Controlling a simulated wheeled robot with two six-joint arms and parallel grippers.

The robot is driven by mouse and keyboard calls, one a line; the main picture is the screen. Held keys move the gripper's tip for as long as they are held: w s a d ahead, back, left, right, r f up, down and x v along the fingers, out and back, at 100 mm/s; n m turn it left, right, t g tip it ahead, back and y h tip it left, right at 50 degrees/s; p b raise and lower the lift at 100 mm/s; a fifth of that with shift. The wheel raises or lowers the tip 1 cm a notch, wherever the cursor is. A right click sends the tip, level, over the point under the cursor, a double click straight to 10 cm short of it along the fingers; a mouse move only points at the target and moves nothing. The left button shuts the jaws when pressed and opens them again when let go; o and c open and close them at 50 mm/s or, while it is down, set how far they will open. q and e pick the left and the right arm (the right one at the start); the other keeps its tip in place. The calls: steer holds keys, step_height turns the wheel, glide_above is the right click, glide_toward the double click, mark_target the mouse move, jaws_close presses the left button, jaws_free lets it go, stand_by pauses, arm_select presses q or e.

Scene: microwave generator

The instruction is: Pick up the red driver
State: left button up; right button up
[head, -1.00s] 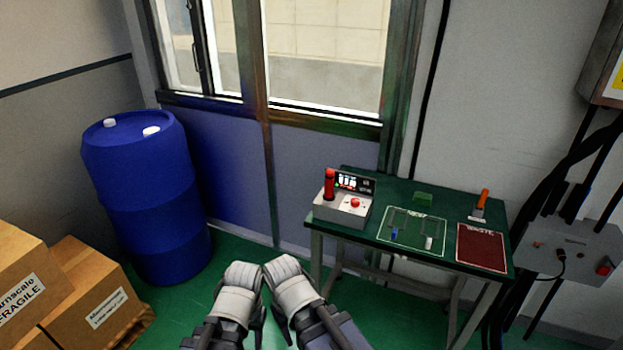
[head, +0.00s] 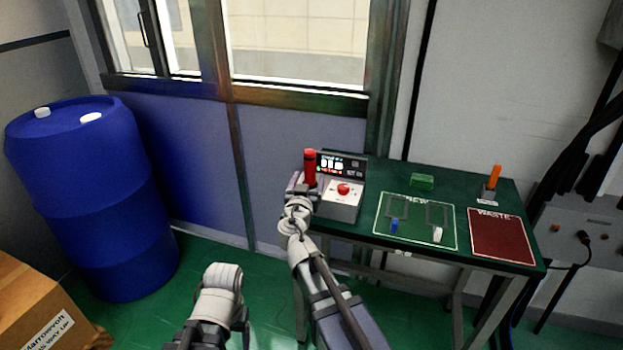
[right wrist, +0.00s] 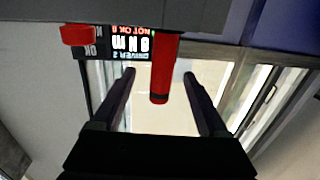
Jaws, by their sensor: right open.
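The red driver (head: 310,167) stands upright at the left end of the grey control box (head: 341,203). It also shows in the right wrist view (right wrist: 164,75), where it appears between the two dark fingers with a gap on each side. My right gripper (head: 304,184) is at the driver's lower part in the head view. It is open, its fingers (right wrist: 164,100) apart, and nothing is gripped. The driver's lower end is partly hidden by the gripper in the head view. Only part of my left arm shows, and its gripper is out of sight.
The box has a red button (head: 343,188) and a display panel (head: 342,165). The green table (head: 385,178) also bears a marked mat (head: 415,240) with small blue and white pieces, a red waste mat (head: 500,235), an orange-handled tool (head: 494,178) and a green block (head: 422,181). A blue drum (head: 90,200) stands left.

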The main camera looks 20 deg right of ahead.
steer(key=shift+w+r+t, duration=0.1)
steer(key=shift+w+t, duration=0.2)
steer(key=shift+w, duration=0.5)
steer(key=shift+f+b+x, duration=0.15)
steer(key=shift+f+x, duration=0.05)
steer(key=shift+x, duration=1.6)
steer(key=shift+f+b+x, duration=0.15)
steer(key=shift+f+x, duration=0.05)
steer(key=shift+x, duration=1.65)
steer(key=shift+s, duration=0.15)
jaws_close()
